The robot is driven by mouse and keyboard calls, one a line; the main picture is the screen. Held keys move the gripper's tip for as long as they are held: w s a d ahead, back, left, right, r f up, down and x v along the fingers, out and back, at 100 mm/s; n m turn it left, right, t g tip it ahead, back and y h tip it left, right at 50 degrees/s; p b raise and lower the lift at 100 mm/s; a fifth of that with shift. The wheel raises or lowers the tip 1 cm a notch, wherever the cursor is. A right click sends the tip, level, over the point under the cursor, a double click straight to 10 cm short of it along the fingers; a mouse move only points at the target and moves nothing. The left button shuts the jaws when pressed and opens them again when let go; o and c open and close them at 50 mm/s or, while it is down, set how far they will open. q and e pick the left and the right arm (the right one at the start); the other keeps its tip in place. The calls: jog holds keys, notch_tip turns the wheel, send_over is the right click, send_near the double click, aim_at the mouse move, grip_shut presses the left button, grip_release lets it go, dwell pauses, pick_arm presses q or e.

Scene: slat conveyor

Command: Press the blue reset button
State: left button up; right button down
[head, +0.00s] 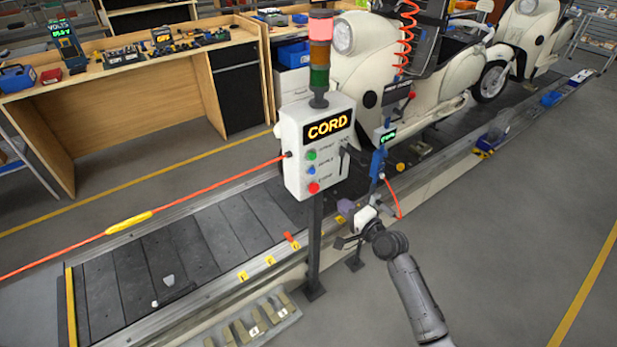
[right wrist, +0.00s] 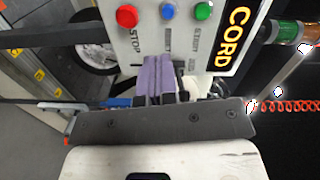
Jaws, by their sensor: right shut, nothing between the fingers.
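The blue button (head: 311,171) sits on the front of the white control box (head: 291,133), between a green button (head: 310,155) above and a red button (head: 313,188) below. In the right wrist view the blue button (right wrist: 167,11) is near the top edge, between the red (right wrist: 127,16) and green (right wrist: 203,10) ones. My right gripper (head: 346,208) is shut and empty, low and to the right of the box in the head view. Its purple fingertips (right wrist: 153,62) point toward the button panel and appear apart from the blue button. My left gripper is not in view.
The box stands on a dark post (head: 315,245) beside the slat conveyor (head: 140,265). An orange cord with a yellow sleeve (head: 128,223) runs left from it. A signal tower (head: 320,55) tops it, red lit. A cream scooter (head: 385,65) stands behind. Floor at right is clear.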

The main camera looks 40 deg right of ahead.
aim_at(314, 172)
jog(key=shift+d+r+m+h, duration=0.25)
jog(key=shift+r+m+h, duration=0.15)
jog(key=shift+m, duration=0.6)
jog(key=w+b, duration=0.2)
jog(key=w, duration=1.2)
jog(key=shift+d, duration=0.15)
jog(key=shift+d, duration=0.1)
